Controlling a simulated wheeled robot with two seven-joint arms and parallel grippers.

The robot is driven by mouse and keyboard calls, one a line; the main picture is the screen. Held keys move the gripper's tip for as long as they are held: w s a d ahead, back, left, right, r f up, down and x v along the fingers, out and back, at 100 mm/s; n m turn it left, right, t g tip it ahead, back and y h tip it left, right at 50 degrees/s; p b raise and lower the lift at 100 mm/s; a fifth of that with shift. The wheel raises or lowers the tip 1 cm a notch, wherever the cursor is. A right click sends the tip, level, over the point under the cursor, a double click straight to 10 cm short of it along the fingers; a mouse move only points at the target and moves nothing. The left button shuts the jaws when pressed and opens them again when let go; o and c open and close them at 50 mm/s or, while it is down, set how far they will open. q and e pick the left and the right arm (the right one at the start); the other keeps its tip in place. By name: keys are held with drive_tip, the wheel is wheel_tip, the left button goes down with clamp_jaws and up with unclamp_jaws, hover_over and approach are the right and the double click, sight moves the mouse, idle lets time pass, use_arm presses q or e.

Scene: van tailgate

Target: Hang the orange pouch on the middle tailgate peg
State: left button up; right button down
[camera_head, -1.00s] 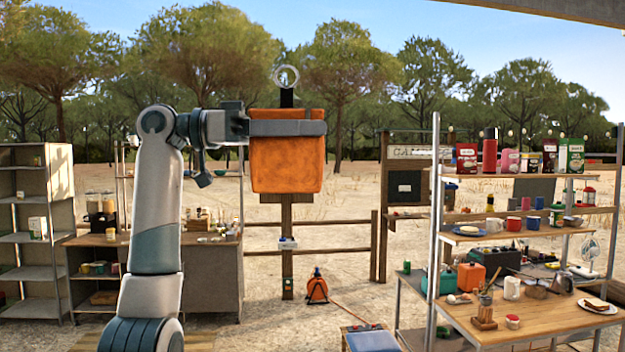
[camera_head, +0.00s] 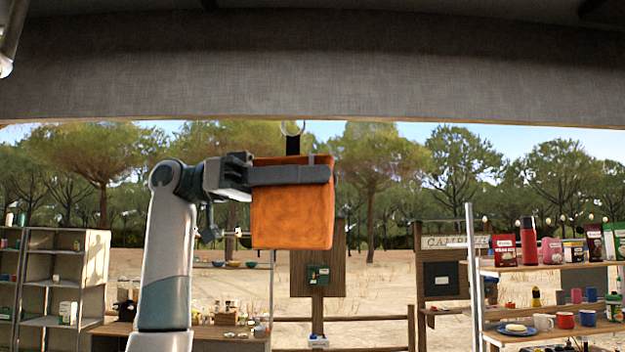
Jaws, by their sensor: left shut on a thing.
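The tailgate pegs cannot be made out. My right gripper is not in view.
A grey tailgate-like panel (camera_head: 320,75) spans the top of the view, above the ring. A wooden post with a board (camera_head: 318,262) stands behind the pouch. Shelves with cups and packets (camera_head: 560,270) are at right, and a grey shelf unit (camera_head: 90,270) at left.

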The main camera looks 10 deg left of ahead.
use_arm(q)
drive_tip(key=shift+s+d, duration=0.1)
drive_tip(key=shift+s, duration=0.05)
drive_tip(key=shift+s+d+f+b, duration=0.15)
drive_tip(key=shift+s+b, duration=0.3)
drive_tip(key=shift+b, duration=0.25)
drive_tip(key=s+d+f+b, duration=0.1)
drive_tip(key=s+d+b, duration=0.1)
drive_tip(key=s+b, duration=0.5)
drive_tip(key=shift+s+d+f+b, duration=0.2)
drive_tip(key=shift+s+f+b, duration=0.2)
drive_tip(key=shift+s, duration=0.4)
idle(0.3)
idle(0.5)
drive_tip(key=o, duration=1.2)
drive_tip(key=shift+o, duration=0.2)
drive_tip(key=shift+f, duration=0.1)
